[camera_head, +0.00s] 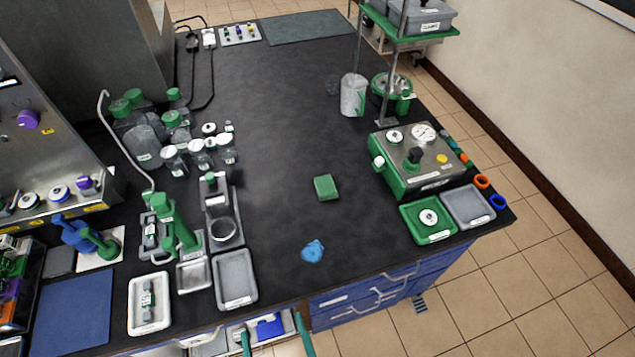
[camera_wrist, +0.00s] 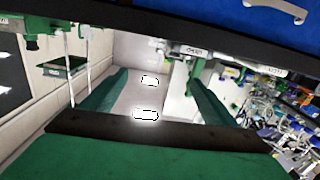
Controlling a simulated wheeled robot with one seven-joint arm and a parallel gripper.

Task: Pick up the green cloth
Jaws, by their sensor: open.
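The green cloth (camera_head: 326,187) is a small, folded-looking green square lying flat on the black bench top, right of the middle in the head view. I do not see it in the wrist view. My gripper (camera_head: 272,325) shows at the bottom of the head view as two green fingers by the bench's front edge, well apart from the cloth. In the wrist view my gripper (camera_wrist: 158,80) has its two green fingers spread wide with nothing between them.
A crumpled blue cloth (camera_head: 313,251) lies between the green cloth and the front edge. A grey tray (camera_head: 236,279) is to the left. A green-and-steel pump unit (camera_head: 419,158) and a green tray (camera_head: 428,222) are to the right. The bench around the cloth is clear.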

